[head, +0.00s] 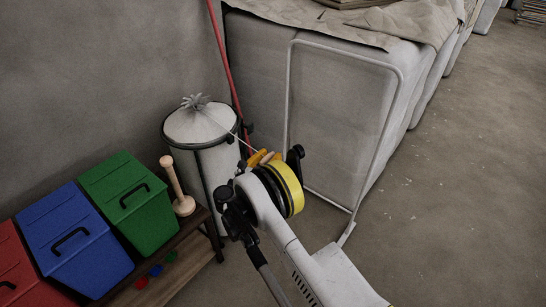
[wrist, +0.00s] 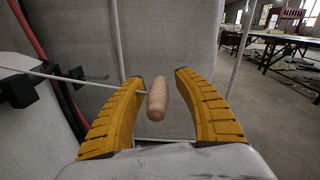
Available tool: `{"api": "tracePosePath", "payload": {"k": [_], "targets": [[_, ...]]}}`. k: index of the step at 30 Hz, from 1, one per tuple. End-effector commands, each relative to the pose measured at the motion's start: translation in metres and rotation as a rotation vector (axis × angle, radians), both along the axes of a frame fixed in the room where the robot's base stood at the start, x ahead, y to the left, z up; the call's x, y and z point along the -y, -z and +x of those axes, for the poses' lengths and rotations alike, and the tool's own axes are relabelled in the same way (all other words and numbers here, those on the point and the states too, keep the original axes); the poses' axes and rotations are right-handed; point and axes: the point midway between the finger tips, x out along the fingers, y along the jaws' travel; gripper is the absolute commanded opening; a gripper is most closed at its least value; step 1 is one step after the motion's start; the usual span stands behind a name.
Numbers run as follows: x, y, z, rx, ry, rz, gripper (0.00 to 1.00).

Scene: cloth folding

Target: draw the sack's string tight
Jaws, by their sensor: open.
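The pale sack (head: 203,123) stands against the wall, its top gathered into a tuft, in a round stand with a dark rim. Its thin string (head: 234,136) runs right from the tuft toward my gripper (head: 264,158). In the wrist view the string (wrist: 60,76) comes in from the left and meets a wooden toggle (wrist: 157,100). The toggle stands roughly upright between the two yellow fingers of my gripper (wrist: 160,76), which are open. Gaps show on both sides of it.
A large grey padded block with a metal tube frame (head: 397,110) stands just behind my gripper. A red pole (head: 224,50) leans beside the sack. Red, blue (head: 75,240) and green bins (head: 128,203) and a wooden peg (head: 177,187) are at left.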

Motion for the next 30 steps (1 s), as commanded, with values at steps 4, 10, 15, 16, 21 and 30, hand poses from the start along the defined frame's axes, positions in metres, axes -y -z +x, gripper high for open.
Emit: {"api": "tracePosePath", "payload": {"k": [4,10,15,16,21,30], "targets": [[0.006,0.0,0.008,0.0,0.0,0.0,0.38],[0.006,-0.001,0.009,0.0,-0.001,0.001,0.38],[0.006,-0.001,0.009,0.0,-0.001,0.001,0.1],[0.006,-0.001,0.009,0.0,-0.001,0.001,0.0],[0.006,0.0,0.009,0.0,-0.001,0.001,0.0],[0.016,0.0,0.001,0.0,-0.001,0.001,0.0]]}}
